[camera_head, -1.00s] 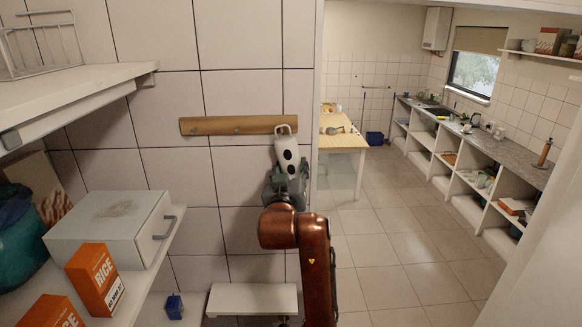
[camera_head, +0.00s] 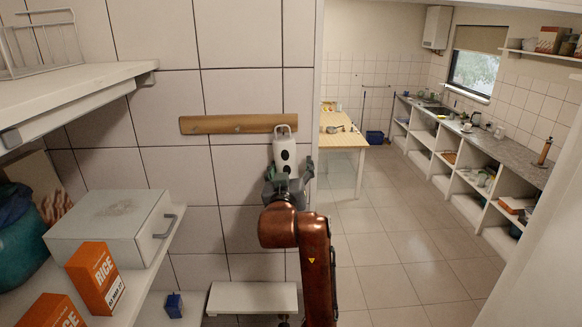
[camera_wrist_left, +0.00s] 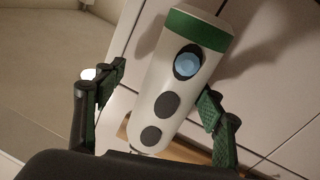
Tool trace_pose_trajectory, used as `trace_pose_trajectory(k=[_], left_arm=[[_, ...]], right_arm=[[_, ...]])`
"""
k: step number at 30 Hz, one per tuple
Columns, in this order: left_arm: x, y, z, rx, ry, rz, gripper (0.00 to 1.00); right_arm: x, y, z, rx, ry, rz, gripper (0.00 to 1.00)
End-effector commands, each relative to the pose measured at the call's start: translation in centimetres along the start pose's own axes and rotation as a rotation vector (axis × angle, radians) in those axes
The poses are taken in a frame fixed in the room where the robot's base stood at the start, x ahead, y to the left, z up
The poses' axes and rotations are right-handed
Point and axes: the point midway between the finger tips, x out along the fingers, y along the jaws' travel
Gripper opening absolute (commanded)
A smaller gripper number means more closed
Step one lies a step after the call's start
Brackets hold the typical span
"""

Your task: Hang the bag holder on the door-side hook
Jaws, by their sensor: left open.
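The bag holder (camera_head: 284,155) is a white tube with dark round holes and a loop at its top. It hangs upright against the tiled wall, its loop at the right end of the wooden hook rail (camera_head: 210,126). The door-side hook is hidden behind the loop. My left gripper (camera_head: 290,171) is open, with a finger on each side of the holder's lower part. In the left wrist view the holder (camera_wrist_left: 178,82) shows its green end between the spread fingers (camera_wrist_left: 160,98); the left finger is clear, the right one close to its side. My right gripper is out of view.
A white shelf (camera_head: 75,95) with a wire rack juts out at upper left. Below it stand a grey box (camera_head: 110,225) and orange rice boxes (camera_head: 95,277). A small white ledge (camera_head: 252,298) is below the rail. The doorway opens to the right.

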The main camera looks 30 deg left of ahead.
Motion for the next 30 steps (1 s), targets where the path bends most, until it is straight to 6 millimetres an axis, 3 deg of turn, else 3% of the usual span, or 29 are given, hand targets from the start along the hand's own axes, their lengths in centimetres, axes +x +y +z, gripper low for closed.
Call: trace_pose_trajectory(k=[8,21,30], left_arm=[[-0.6,0.0,0.0,-0.001,0.000,0.000,0.63],[-6.7,0.1,0.0,0.000,0.001,0.002,0.63],[-8.0,0.0,0.1,0.000,-0.001,0.000,0.63]], right_arm=[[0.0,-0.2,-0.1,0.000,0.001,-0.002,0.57],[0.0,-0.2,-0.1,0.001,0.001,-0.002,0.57],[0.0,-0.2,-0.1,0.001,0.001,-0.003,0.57]])
